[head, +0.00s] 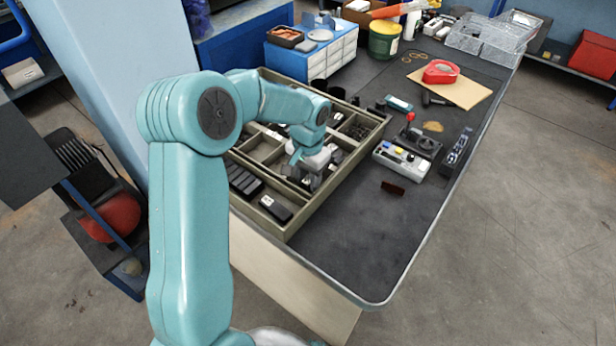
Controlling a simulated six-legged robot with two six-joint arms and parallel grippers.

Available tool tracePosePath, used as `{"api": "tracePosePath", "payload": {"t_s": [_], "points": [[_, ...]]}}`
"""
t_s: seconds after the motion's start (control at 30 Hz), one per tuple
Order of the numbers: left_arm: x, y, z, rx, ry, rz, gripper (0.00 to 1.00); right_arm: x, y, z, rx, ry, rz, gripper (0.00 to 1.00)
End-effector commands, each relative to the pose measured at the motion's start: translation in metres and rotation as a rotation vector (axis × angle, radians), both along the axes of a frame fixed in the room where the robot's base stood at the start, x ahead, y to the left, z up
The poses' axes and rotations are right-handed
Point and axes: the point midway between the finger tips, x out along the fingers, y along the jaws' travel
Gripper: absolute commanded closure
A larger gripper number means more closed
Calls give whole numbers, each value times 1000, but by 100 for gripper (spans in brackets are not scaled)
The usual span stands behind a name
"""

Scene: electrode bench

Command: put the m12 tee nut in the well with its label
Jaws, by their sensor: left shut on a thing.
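A divided tray (285,231) with several wells stands on the dark bench. My left gripper (312,180) is low over the tray's right front part, among its wells. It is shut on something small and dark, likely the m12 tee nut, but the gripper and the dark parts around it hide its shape. The well labels are too small to read. Dark blocks (243,182) lie in the front left well, and a black piece with a white mark (276,208) lies in the front corner. My right gripper is not in view.
Right of the tray are a grey control box (402,162), a joystick unit (425,143) and a small dark brown block (393,188). A red tape dispenser (440,72) lies on cardboard further back. The bench's front right is clear.

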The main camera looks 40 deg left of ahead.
Motion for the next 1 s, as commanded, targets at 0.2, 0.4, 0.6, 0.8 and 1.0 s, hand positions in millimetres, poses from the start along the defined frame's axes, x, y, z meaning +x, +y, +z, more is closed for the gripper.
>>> {"api": "tracePosePath", "payload": {"t_s": [0.2, 0.4, 0.6, 0.8, 1.0], "points": [[0, 0, 0, 1, -1, 0, 98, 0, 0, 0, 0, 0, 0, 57], [0, 0, -3, 1, -1, 0, 54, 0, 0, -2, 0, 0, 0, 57], [0, 0, -3, 1, 0, 0, 54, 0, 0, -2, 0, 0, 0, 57], [1, 1, 10, 2, -2, 1, 54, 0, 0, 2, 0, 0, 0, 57], [2, 1, 56, 3, -7, 1, 54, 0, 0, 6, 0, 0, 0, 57]]}}
